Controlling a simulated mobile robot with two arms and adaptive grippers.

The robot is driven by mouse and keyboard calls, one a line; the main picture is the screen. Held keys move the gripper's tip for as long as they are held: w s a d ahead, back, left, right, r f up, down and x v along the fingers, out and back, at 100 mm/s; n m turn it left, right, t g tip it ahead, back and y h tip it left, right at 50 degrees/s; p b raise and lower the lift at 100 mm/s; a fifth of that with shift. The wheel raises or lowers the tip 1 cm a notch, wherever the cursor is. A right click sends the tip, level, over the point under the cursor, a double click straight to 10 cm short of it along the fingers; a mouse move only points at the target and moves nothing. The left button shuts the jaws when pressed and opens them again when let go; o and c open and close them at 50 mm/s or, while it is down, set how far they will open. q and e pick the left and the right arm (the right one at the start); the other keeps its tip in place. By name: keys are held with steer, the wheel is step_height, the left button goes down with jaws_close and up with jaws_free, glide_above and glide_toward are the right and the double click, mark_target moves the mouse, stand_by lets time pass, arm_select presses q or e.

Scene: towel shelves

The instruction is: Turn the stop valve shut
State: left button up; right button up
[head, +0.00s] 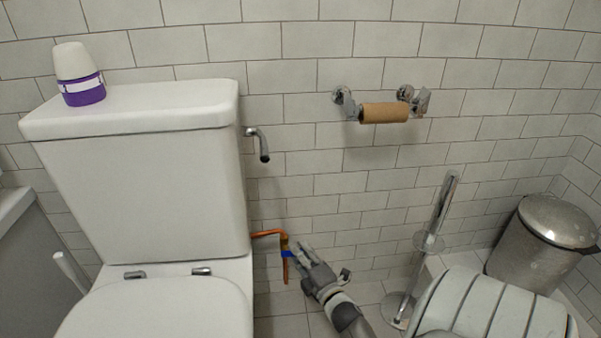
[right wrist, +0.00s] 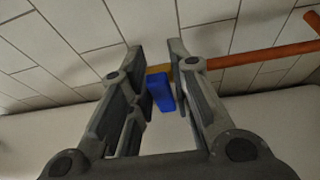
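The stop valve is a brass-coloured body (right wrist: 190,64) on a copper pipe (head: 266,233) beside the toilet tank. Its blue handle (head: 288,254) is a small bar; it also shows in the right wrist view (right wrist: 161,92). My right gripper (head: 301,249) is just right of the valve in the head view. In the right wrist view my right gripper (right wrist: 155,56) is open, with one finger on each side of the blue handle. My left gripper is not in view.
The toilet tank (head: 140,180) stands close left of the valve, and the tiled wall is behind it. A chrome brush stand (head: 430,243) and a metal bin (head: 540,245) stand to the right. A roll holder with a cardboard tube (head: 385,113) is above.

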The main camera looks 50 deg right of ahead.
steer(key=shift+o, duration=1.4)
steer(key=v, duration=1.2)
steer(key=shift+r, duration=0.1)
